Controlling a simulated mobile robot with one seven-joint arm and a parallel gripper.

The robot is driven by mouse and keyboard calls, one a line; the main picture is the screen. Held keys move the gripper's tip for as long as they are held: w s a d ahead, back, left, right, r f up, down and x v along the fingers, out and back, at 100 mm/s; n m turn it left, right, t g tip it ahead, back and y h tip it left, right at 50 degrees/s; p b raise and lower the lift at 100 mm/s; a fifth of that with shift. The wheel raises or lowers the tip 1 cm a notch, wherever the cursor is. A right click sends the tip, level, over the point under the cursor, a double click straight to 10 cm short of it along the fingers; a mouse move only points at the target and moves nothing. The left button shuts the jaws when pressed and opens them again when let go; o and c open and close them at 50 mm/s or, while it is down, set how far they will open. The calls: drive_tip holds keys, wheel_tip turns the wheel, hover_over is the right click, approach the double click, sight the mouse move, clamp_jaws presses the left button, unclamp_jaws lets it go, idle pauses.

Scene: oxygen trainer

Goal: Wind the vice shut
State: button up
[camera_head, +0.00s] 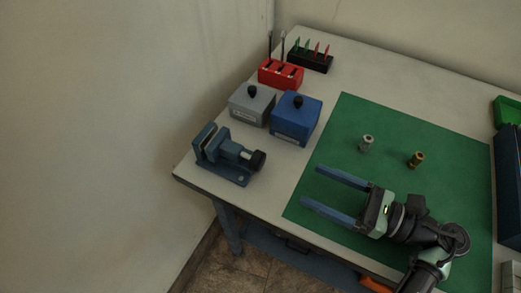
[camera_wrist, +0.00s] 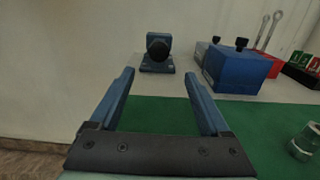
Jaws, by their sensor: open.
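The blue vice (camera_head: 222,153) stands at the left end of the table, near its front corner. Its black handle knob (camera_head: 257,160) points right, towards my gripper. In the wrist view the vice (camera_wrist: 154,66) is straight ahead, beyond the fingertips, with the black knob (camera_wrist: 158,48) facing me. My gripper (camera_head: 310,184) is open and empty above the left part of the green mat, right of the vice and apart from it. Both blue fingers also show in the wrist view (camera_wrist: 158,75). A gap shows between the vice jaws in the head view.
A blue box (camera_head: 297,121) and a grey box (camera_head: 251,105), each with a black knob, stand behind the vice. A red rack (camera_head: 281,74) and a black rack (camera_head: 311,61) are farther back. Two small fittings (camera_head: 366,143) (camera_head: 416,159) stand on the green mat (camera_head: 345,115).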

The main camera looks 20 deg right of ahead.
sight(262, 163)
drive_tip(key=p+x, duration=0.2)
drive_tip(key=x, duration=1.1)
drive_tip(key=shift+s+p, duration=0.1)
drive_tip(key=shift+p, duration=0.3)
clamp_jaws()
drive_tip(key=shift+m, duration=2.8)
drive_tip(key=shift+f+m, duration=0.1)
drive_tip(key=shift+m, duration=0.2)
